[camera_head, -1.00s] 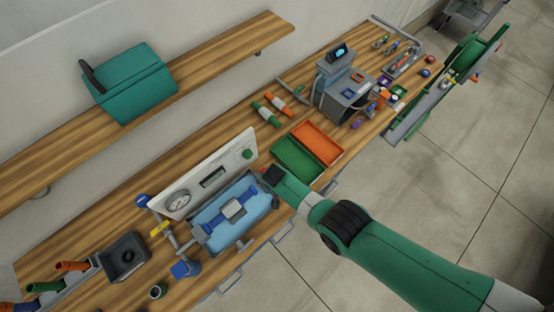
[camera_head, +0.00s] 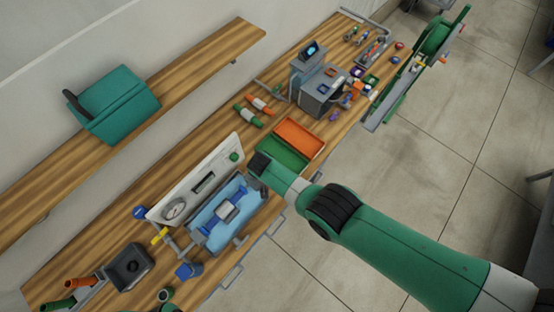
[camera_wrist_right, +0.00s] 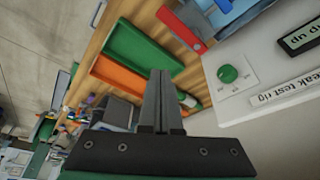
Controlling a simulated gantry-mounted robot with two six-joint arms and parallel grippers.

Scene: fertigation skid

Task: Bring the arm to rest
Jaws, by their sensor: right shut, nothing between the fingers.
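My right arm reaches in from the lower right in the head view. Its gripper (camera_head: 259,164) is above the bench by the right end of the gauge panel and the near edge of the green tray. In the right wrist view the two fingers (camera_wrist_right: 160,100) are together, with nothing between them. My left gripper is not in view.
The wooden bench (camera_head: 115,236) holds a gauge panel (camera_head: 175,197), a blue basin (camera_head: 205,236), a green tray (camera_head: 275,149), an orange tray (camera_head: 300,138) and a grey device (camera_head: 322,99). A teal box (camera_head: 115,105) sits on the shelf.

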